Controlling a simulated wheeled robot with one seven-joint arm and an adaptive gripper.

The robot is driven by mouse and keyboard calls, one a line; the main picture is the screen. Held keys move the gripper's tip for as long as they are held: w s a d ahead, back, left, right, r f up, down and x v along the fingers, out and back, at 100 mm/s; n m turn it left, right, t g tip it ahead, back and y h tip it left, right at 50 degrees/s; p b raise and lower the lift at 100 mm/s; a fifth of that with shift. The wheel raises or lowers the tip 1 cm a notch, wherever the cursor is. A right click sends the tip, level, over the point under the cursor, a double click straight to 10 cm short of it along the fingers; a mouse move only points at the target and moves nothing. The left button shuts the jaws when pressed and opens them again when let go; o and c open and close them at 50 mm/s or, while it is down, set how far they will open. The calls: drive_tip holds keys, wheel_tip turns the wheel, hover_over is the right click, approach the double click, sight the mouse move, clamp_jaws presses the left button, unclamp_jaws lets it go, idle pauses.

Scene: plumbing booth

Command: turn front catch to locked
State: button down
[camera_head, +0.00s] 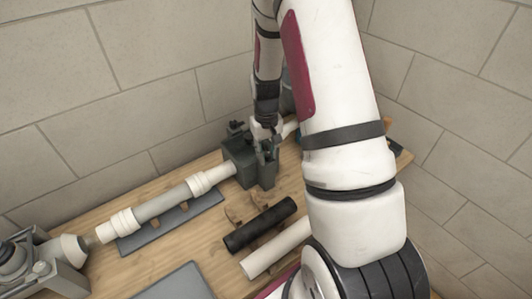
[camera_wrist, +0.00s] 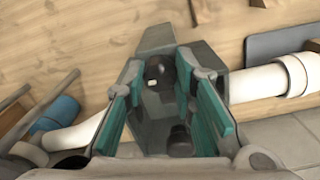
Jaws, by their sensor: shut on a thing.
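A dark grey clamp block (camera_head: 241,160) stands at the back of the bench with a pale pipe (camera_head: 165,203) running into its left side. My gripper (camera_head: 267,146) reaches down onto the block from above. In the wrist view, the teal-padded fingers of my gripper (camera_wrist: 160,68) stand on both sides of a small dark catch (camera_wrist: 158,76) with a light spot, on the block. The fingers are shut on this front catch. A second dark knob (camera_wrist: 180,140) shows nearer the wrist camera. Whether the catch is turned cannot be told; the fingers partly hide it.
A black tube (camera_head: 259,224) and a white tube (camera_head: 276,247) lie in front of the block. A grey machine (camera_head: 45,265) stands at the left end. A grey plate (camera_head: 178,284) lies at the front. Tiled walls close off the back and right.

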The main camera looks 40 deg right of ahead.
sight(267, 153)
drive_tip(key=shift+w+m, duration=0.1)
drive_tip(key=shift+m, duration=1)
drive_tip(key=shift+d+r, duration=0.1)
drive_tip(key=shift+d, duration=0.1)
drive_tip(key=c, duration=1.3)
unclamp_jaws()
drive_tip(key=shift+w, duration=0.1)
drive_tip(key=shift+a, duration=0.1)
wheel_tip(267, 153, up, 12)
drive_tip(key=shift+f, duration=0.1)
